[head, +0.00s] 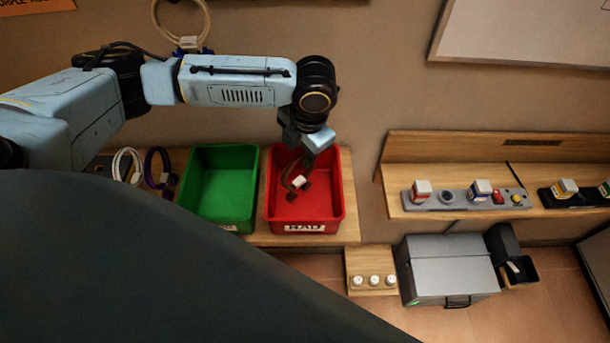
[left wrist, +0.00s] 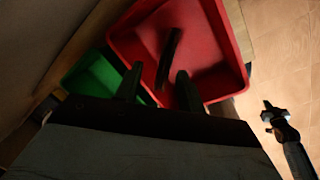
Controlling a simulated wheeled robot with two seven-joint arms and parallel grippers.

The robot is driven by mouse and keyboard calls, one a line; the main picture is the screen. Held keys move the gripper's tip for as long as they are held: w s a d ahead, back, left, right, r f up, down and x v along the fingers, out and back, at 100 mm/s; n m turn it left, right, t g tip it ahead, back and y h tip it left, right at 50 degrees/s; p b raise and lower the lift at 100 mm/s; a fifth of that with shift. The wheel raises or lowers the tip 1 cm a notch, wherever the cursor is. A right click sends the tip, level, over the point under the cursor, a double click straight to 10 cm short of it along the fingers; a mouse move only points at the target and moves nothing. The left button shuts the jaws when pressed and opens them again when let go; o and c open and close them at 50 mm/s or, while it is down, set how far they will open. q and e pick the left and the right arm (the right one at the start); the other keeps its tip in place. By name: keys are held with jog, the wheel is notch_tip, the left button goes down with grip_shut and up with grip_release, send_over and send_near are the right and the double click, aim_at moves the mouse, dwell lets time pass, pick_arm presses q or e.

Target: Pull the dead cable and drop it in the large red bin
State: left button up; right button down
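The large red bin (head: 335,215) stands on a wooden bench and fills much of the left wrist view (left wrist: 232,62). My left gripper (head: 304,172) points down over it. In the left wrist view its two dark fingers (left wrist: 158,88) stand apart. A dark strip of cable (left wrist: 170,55) shows between and beyond them against the red. In the head view a brownish cable with a white piece (head: 299,182) shows under the gripper; I cannot tell whether it touches the bin floor. A dark gripper-like part (left wrist: 276,116), probably my right gripper, shows at the right of the left wrist view.
A green bin (head: 222,190) stands left of the red one. White (head: 126,165) and purple (head: 155,168) cables lie left of that. A pale ring (head: 182,42) hangs on the wall. A shelf with several modules (head: 470,196) and a grey box (head: 447,265) are at right.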

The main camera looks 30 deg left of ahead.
pick_arm(q)
notch_tip(320, 180, up, 13)
jog(key=d, duration=0.2)
jog(key=shift+s+d, duration=0.2)
jog(key=shift+s, duration=0.15)
jog(key=shift+s, duration=0.1)
